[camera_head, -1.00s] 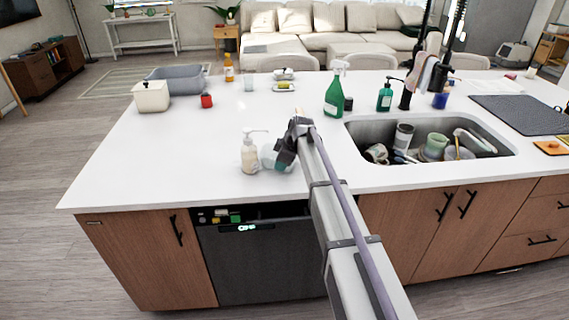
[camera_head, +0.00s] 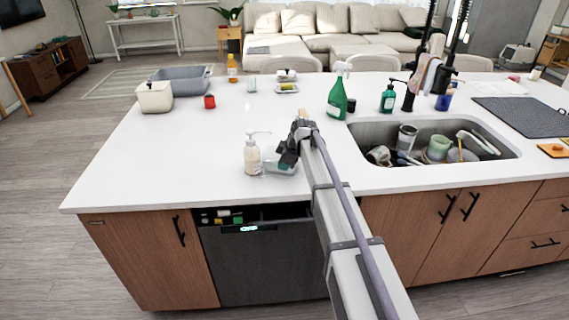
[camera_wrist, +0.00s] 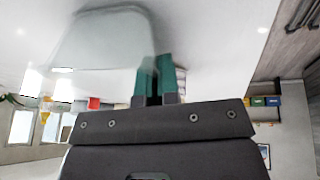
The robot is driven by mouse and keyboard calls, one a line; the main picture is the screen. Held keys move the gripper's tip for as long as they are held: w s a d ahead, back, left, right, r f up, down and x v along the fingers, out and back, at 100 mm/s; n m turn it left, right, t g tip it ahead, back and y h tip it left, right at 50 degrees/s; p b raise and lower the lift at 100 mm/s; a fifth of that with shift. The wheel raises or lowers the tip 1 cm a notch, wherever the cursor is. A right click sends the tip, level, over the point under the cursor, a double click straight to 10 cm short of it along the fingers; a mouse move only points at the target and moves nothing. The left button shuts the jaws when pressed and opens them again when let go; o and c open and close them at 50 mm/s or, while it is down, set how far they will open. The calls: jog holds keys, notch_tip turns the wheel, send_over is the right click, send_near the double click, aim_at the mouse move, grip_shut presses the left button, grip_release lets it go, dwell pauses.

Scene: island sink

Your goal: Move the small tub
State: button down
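The small tub (camera_head: 279,169) is a pale, see-through, low container at the near side of the white counter, just right of the soap pump bottle. In the wrist view the tub (camera_wrist: 100,45) appears at upper left, with its wall running to my fingertips. My gripper (camera_head: 290,155) is at the tub's right rear side in the head view. Its teal fingers (camera_wrist: 156,78) are close together at the tub's edge and appear shut on its wall. The tub looks about level; whether its base touches the counter is hard to tell.
The soap pump bottle (camera_head: 252,155) stands close beside the tub. The sink (camera_head: 430,145) with dishes is to the right. A red can (camera_head: 209,101) and grey basin (camera_head: 183,80) are at back left. The left counter is clear.

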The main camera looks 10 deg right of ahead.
jog(key=shift+s+a, duration=0.25)
jog(key=shift+s, duration=0.35)
jog(key=c, duration=1.3)
grip_release()
jog(key=p+v, duration=1)
jog(key=shift+s+d+r, duration=0.1)
jog(key=shift+d+r, duration=0.05)
jog(key=shift+r, duration=0.15)
